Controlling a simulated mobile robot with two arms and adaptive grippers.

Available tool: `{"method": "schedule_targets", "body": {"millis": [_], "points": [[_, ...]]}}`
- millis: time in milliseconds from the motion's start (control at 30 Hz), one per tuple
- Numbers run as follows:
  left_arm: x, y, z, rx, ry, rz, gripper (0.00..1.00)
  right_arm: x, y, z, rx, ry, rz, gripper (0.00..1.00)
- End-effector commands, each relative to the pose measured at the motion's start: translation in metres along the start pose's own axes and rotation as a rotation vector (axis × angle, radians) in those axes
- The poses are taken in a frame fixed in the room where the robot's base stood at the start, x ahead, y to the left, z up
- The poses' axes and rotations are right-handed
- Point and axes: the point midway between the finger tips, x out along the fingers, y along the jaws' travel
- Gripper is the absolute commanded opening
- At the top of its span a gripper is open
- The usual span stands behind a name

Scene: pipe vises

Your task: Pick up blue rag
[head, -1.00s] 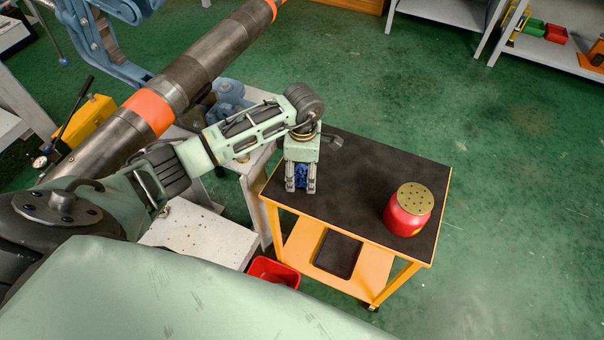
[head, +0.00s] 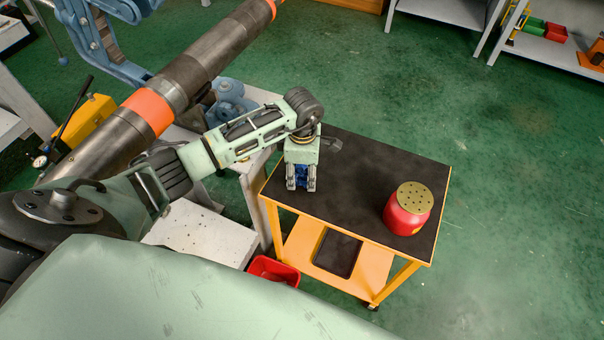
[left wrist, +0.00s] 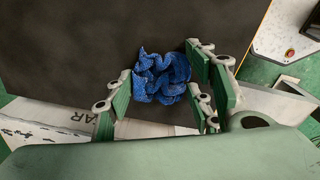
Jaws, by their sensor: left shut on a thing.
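The blue rag (left wrist: 162,76) is a crumpled, speckled bundle between the green-padded fingers of my left gripper (left wrist: 165,92) in the left wrist view. In the head view my left gripper (head: 301,184) points down over the left end of the black top of the orange cart (head: 375,170). A bit of the blue rag (head: 300,175) shows between its fingers. The gripper is shut on the rag, at or close above the cart top; the exact height is hard to tell. My right gripper is not in view.
A red container (head: 408,214) with a perforated brass-coloured lid stands at the cart's right end. A long steel pipe (head: 185,80) with orange bands lies left of the cart. A red bin (head: 273,271) is low at the cart's left. Green floor is free to the right.

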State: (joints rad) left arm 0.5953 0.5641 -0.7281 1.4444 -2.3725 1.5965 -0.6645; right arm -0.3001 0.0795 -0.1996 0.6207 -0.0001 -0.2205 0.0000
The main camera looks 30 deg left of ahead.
Motion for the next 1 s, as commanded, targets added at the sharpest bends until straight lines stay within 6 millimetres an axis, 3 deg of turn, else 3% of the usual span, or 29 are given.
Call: {"method": "schedule_targets", "body": {"millis": [267,433,700,1000], "points": [[-0.013,0.001,0.000,0.000,0.000,0.004,0.42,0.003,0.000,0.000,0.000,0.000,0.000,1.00],[-0.042,0.003,0.000,0.002,-0.001,0.007,0.42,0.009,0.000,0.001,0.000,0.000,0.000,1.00],[-0.076,-0.020,0.059,0.005,-0.004,0.003,0.42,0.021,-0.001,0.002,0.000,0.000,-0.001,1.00],[-0.103,-0.036,0.099,0.001,-0.001,0.002,0.42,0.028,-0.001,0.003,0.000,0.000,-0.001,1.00]]}}
